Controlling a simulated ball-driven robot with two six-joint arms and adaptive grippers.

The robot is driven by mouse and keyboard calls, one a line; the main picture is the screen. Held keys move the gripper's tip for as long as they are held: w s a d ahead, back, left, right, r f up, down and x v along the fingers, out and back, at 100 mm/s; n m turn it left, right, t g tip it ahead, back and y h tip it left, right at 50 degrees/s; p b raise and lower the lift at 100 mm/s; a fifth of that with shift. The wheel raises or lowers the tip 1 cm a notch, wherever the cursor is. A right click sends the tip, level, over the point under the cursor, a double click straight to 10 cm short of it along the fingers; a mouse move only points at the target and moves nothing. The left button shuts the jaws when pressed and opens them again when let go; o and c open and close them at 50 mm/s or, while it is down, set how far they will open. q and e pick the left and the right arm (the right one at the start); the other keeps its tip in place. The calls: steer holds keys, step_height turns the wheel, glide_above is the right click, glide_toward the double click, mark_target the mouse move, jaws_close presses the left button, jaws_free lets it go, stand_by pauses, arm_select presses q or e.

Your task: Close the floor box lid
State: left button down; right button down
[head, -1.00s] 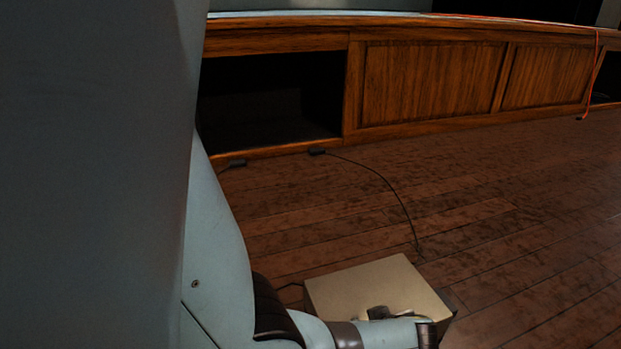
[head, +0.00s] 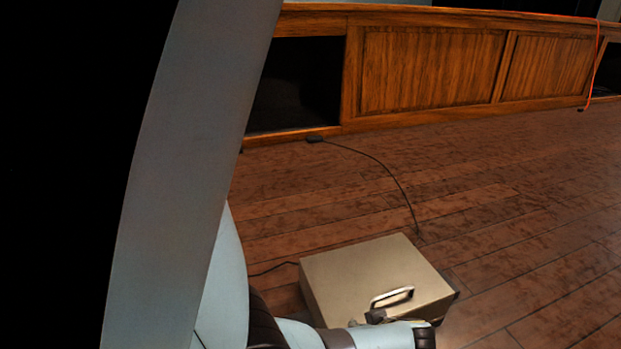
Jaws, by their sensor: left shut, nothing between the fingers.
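The floor box (head: 311,293) is a beige box on the wooden floor at the bottom centre. Its lid (head: 362,268) looks down and flat over the box; I cannot tell whether a thin gap is left at the near edge. A silver handle (head: 392,296) shows on the lid near its right front edge. My left gripper (head: 376,317) is shut and empty, partly hidden behind my own arm. It is just in front of the handle at the box's near side; whether it touches the lid is unclear. My right gripper is out of view.
A black cable (head: 392,184) runs across the floor from a small black plug (head: 315,139) to behind the box. A wooden desk front (head: 430,70) stands at the back, with an orange cable (head: 598,50) hanging at right. The floor to the right is clear.

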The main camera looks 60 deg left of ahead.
arm_select(q)
steer(key=shift+s+f, duration=0.2)
steer(key=shift+f, duration=0.15)
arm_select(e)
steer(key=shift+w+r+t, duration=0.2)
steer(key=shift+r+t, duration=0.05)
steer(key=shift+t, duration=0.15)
arm_select(q)
steer(key=shift+s+d+f, duration=0.1)
